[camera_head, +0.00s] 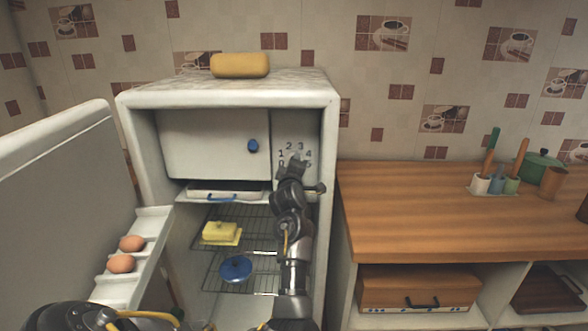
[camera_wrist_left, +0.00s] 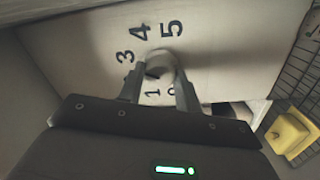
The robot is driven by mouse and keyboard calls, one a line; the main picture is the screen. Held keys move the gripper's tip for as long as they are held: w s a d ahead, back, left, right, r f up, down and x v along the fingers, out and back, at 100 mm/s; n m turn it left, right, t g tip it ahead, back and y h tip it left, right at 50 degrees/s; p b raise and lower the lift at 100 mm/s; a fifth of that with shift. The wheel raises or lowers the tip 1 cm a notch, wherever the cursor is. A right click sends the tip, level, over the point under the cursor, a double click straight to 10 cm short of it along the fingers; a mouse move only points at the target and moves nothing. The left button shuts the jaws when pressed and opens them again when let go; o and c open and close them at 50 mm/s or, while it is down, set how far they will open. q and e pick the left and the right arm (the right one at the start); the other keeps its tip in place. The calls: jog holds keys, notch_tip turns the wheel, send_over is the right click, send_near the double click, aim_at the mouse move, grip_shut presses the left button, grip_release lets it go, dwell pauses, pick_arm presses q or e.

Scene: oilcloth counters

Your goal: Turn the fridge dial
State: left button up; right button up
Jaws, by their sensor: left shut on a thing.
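The open white fridge (camera_head: 230,100) stands at centre-left. Its dial panel (camera_head: 308,133), at upper right inside, carries the numbers 0 to 5 in a ring. My left gripper (camera_head: 293,163) is at the panel and mostly hides the dial in the head view. In the left wrist view the pale round dial (camera_wrist_left: 160,60) sits between the fingertips of my left gripper (camera_wrist_left: 159,76), which is shut on it. The dial's pointer setting cannot be made out. My right gripper is not in view.
The fridge door (camera_head: 60,190) stands open at left, with eggs (camera_head: 121,263) on its shelf. A freezer flap (camera_head: 205,145) is beside the panel. A butter dish (camera_head: 220,231) and a blue-lidded dish (camera_head: 236,268) sit on racks. A wooden counter (camera_head: 430,210) is at right.

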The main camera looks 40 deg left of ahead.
pick_arm(q)
jog(key=shift+n, duration=0.3)
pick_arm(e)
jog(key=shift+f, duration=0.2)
pick_arm(q)
jog(key=o, duration=1)
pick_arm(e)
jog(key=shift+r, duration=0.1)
